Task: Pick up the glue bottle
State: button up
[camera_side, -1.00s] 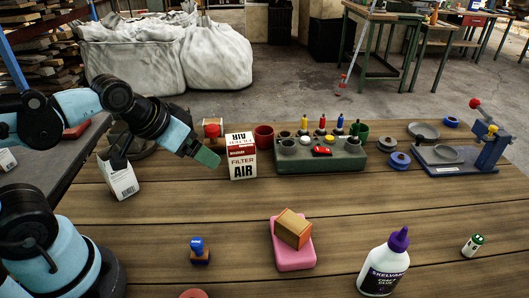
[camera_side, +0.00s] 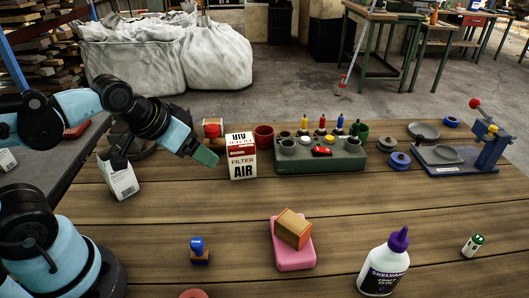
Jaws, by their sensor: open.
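The glue bottle (camera_side: 384,272) is white with a purple pointed cap and a dark label reading "SKELVAN CRAFT GLUE". It stands upright near the front edge of the table, right of centre. My gripper (camera_side: 206,157) is at the end of my arm at the left, over the table's back left part. It is open and far from the bottle, up and to the left of it. Its fingers are small and hard to make out at this angle.
A tan block lies on a pink block (camera_side: 292,258) left of the bottle. A blue-handled stamp (camera_side: 199,252) is farther left. A small green-and-white cylinder (camera_side: 472,246) stands right. The air filter box (camera_side: 241,158) and grey holder (camera_side: 320,160) stand at the back. Bare boards lie between.

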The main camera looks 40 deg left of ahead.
aim_at(375, 254)
jog(key=w+d+m+h, duration=0.1)
jog(key=d+m+h, duration=0.1)
jog(key=d, duration=0.5)
jog(key=w+d+f+m+t+h, duration=0.1)
jog(key=w+d+m+h, duration=0.1)
jog(key=d, duration=0.5)
jog(key=w+d+f+m+h, duration=0.1)
jog(key=d+m+h, duration=0.2)
jog(key=d, duration=0.4)
jog(key=shift+w+f+m+t, duration=0.15)
jog(key=shift+w+m+t, duration=0.15)
jog(key=s+d+f+m+h, duration=0.1)
jog(key=s+d+m+h, duration=0.25)
jog(key=d, duration=0.45)
jog(key=shift+n, duration=0.35)
jog(key=shift+s+x, duration=0.15)
jog(key=shift+x, duration=2.9)
jog(key=shift+s+x, duration=0.15)
jog(key=shift+x, duration=2.9)
jog(key=shift+d+f, duration=0.1)
jog(key=shift+d, duration=0.1)
jog(key=c, duration=1.2)
jog(key=shift+c, duration=0.3)
